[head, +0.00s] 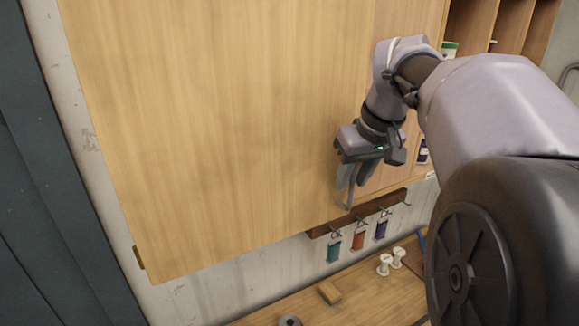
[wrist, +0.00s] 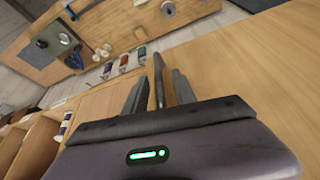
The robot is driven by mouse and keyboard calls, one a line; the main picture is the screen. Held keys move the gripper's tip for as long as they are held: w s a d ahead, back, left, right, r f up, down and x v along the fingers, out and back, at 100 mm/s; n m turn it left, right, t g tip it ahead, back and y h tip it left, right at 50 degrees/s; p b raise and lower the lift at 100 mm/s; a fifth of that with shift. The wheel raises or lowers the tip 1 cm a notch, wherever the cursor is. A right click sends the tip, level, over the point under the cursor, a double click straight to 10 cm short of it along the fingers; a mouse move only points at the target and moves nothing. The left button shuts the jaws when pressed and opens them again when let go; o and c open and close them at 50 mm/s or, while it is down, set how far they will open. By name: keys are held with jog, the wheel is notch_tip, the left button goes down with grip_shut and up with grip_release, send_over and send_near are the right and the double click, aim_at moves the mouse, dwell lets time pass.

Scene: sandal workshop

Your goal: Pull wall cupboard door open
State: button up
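The wall cupboard door (head: 220,120) is a large pale wood panel filling the left and middle of the head view. Its lower edge lines up with the narrower panel to its right, and no clear gap shows between them. In the wrist view the door (wrist: 255,65) fills the right side. A grey bar handle (head: 347,202) sits near the door's lower right corner; it also shows in the wrist view (wrist: 158,80). My gripper (head: 350,178) is at the handle, with a finger on each side of it. Whether the fingers press on the bar is unclear.
A rack (head: 330,229) with several coloured hanging items is just below the cupboard. A workbench (head: 350,302) below carries white spools (head: 384,265) and a wood block (head: 329,292). Open shelves (head: 513,22) are at the right. A dark panel (head: 50,190) stands left.

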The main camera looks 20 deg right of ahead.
jog(key=shift+w+d+f, duration=0.1)
jog(key=shift+w+f, duration=0.1)
jog(key=shift+f, duration=0.1)
jog(key=shift+s, duration=0.1)
grip_shut()
dwell(1.2)
